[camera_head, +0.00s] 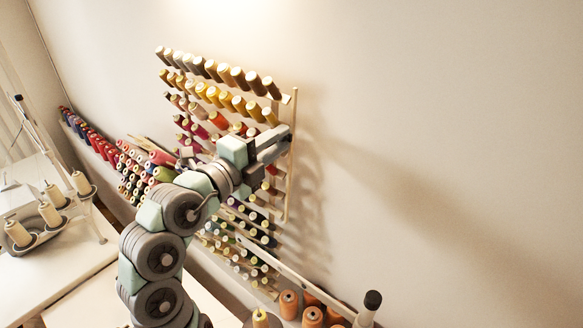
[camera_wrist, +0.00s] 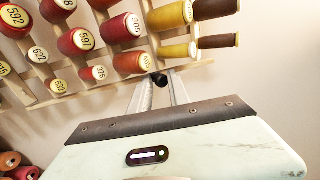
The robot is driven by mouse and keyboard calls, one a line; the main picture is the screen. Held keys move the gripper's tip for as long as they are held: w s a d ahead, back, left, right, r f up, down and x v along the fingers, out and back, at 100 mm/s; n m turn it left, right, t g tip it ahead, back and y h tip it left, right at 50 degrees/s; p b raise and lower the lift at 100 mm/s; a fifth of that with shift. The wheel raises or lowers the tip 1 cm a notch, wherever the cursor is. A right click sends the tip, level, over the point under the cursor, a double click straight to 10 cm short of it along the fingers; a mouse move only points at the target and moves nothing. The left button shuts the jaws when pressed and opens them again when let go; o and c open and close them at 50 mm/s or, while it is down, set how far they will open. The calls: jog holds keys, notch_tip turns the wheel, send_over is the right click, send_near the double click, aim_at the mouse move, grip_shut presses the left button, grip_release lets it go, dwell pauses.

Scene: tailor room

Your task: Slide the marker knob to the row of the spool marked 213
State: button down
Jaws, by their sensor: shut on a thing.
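The marker knob (camera_wrist: 160,79) is small, black and round. It shows in the wrist view between the tips of my gripper (camera_wrist: 161,84), which is shut on it. In the head view my gripper (camera_head: 284,136) is at the right edge of the spool rack (camera_head: 287,208), in its upper half, and the knob is hidden there. In the wrist view, numbered spools near my gripper include a red one marked 592 (camera_wrist: 14,20), a red one marked 597 (camera_wrist: 76,41) and one marked 905 (camera_wrist: 123,30). I cannot make out a spool marked 213.
Yellow and brown spools (camera_wrist: 208,10) stick out close to my fingers. More spools (camera_head: 90,140) stand along the wall at left. A sewing table with cream cones (camera_head: 55,195) is at far left. Orange spools (camera_head: 289,303) stand below the rack. The wall at right is bare.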

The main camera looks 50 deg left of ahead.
jog(key=shift+w+a+r+b, duration=0.15)
jog(key=shift+r+b, duration=0.55)
jog(key=shift+r, duration=1.3)
jog(key=c, duration=1.4)
grip_release()
jog(key=shift+o, duration=0.2)
jog(key=s+d+b, duration=0.1)
jog(key=s+b, duration=0.1)
jog(key=s, duration=0.8)
jog(key=shift+s+d, duration=0.35)
jog(key=shift+d, duration=0.05)
